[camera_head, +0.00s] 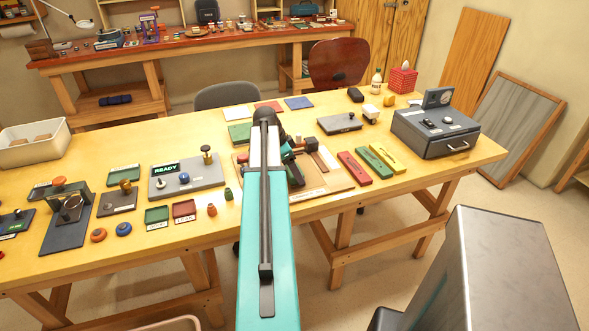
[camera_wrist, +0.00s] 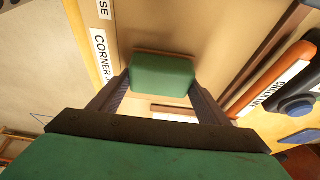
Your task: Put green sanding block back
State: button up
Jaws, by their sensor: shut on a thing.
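The green sanding block (camera_wrist: 162,76) has a green top and a thin wooden edge, seen in the wrist view. My gripper (camera_wrist: 160,88) is shut on it, with one dark finger at each side. Pale wooden tray surface with a label reading "CORNER J" (camera_wrist: 103,55) shows behind it. I cannot tell whether the block touches that surface. In the head view my arm covers part of the wooden tray (camera_head: 340,182) in the middle of the table, and the block cannot be made out clearly there.
Red (camera_head: 354,168), green (camera_head: 374,162) and yellow (camera_head: 388,153) bars lie right of the tray. A grey plate marked READY (camera_head: 200,181) lies to its left. A dark grey box (camera_head: 435,132) stands at the table's right end. Bare tabletop shows along the front right edge.

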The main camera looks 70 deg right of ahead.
jog(key=shift+f, duration=0.2)
jog(key=o, duration=1)
jog(key=shift+b+v, duration=1.1)
jog(key=shift+v, duration=5.05)
jog(key=shift+s+r, duration=0.1)
